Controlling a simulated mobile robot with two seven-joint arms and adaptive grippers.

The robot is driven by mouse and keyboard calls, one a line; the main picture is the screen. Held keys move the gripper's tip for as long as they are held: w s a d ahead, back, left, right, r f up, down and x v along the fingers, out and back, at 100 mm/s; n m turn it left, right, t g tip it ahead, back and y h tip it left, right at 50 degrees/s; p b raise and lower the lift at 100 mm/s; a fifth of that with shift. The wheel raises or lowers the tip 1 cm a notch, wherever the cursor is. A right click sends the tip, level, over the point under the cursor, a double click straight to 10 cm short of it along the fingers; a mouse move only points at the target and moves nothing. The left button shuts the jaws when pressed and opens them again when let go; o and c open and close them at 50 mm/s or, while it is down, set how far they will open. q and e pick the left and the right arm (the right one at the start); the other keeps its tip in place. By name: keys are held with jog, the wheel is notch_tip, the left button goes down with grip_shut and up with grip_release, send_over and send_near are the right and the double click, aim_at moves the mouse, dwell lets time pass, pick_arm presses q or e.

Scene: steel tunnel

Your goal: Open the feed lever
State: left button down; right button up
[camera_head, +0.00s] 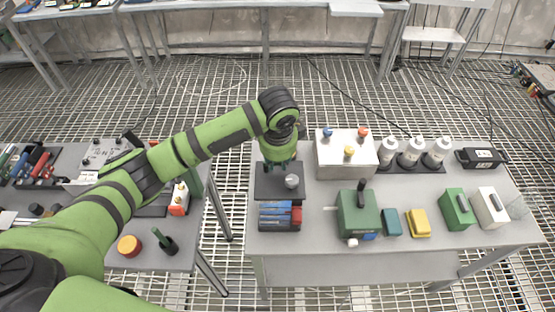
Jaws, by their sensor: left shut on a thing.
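My left gripper (281,164) points down over a dark base plate (262,186) at the left end of the right-hand bench. It is shut on a part of the fixture there, which I take to be the feed lever; the gripper hides most of it. A round grey knob (292,181) shows on the plate just right of and below the fingertips. How far the lever is turned cannot be told. My right gripper is not in view.
A box with blue, red and yellow knobs (345,160) stands right of my gripper. A tray of blue and red pieces (280,217) lies in front of the plate. A green machine with a black handle (358,213) and white bottles (411,154) stand further right.

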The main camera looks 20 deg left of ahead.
aim_at(278, 181)
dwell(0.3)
pick_arm(q)
jog(key=c, duration=1.1)
grip_release()
jog(key=shift+r, duration=0.1)
jog(key=r, duration=0.4)
jog(key=s+r, duration=0.1)
jog(key=r, duration=0.2)
jog(key=s+r, duration=0.1)
jog(key=r, duration=0.3)
jog(key=shift+s+d+r, duration=0.1)
jog(key=shift+d+r, duration=0.15)
jog(key=shift+r, duration=0.1)
jog(key=shift+f, duration=0.1)
